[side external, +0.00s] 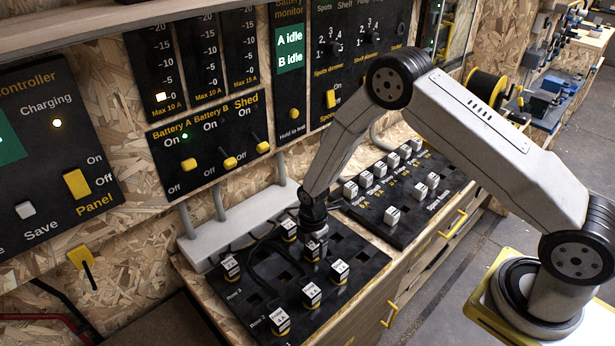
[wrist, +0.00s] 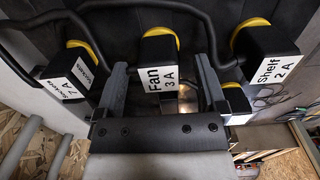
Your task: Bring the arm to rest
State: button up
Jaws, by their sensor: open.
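My arm comes in from the right and bends down to the fuse panel (side external: 262,305). My gripper (side external: 314,231) is low over the panel, at a block with a white label (side external: 313,250). In the wrist view my gripper (wrist: 160,68) is open, its two fingers on either side of the "Fan 3 A" block (wrist: 160,80). Gaps show between fingers and block; I cannot tell whether either touches it. The "Shelf 2 A" block (wrist: 268,62) is on the right and a "7 A" block (wrist: 75,75) on the left.
Several other labelled blocks stand on the panel, and a second black panel (side external: 405,225) holds more. A dark cable (wrist: 200,20) loops close to the fingers. The wall behind carries a switch panel (side external: 208,145) and a battery monitor (side external: 290,55).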

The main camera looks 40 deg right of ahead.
jog(key=shift+o, duration=0.7)
jog(key=shift+r, duration=4.5)
jog(key=shift+r, duration=0.1)
jog(key=shift+s+d+r, duration=0.1)
jog(key=shift+s+r, duration=0.05)
jog(key=shift+r, duration=0.1)
jog(key=s+d+r+m+t, duration=0.1)
jog(key=s+d+r+m, duration=0.1)
jog(key=s+r+m, duration=0.4)
jog(key=s+d+r+m+t, duration=0.1)
jog(key=s+r+m, duration=0.6)
jog(key=s+m, duration=0.3)
jog(key=shift+s+d+r+m+t, duration=0.2)
jog(key=shift+d+m+t, duration=0.15)
jog(key=shift+m, duration=0.65)
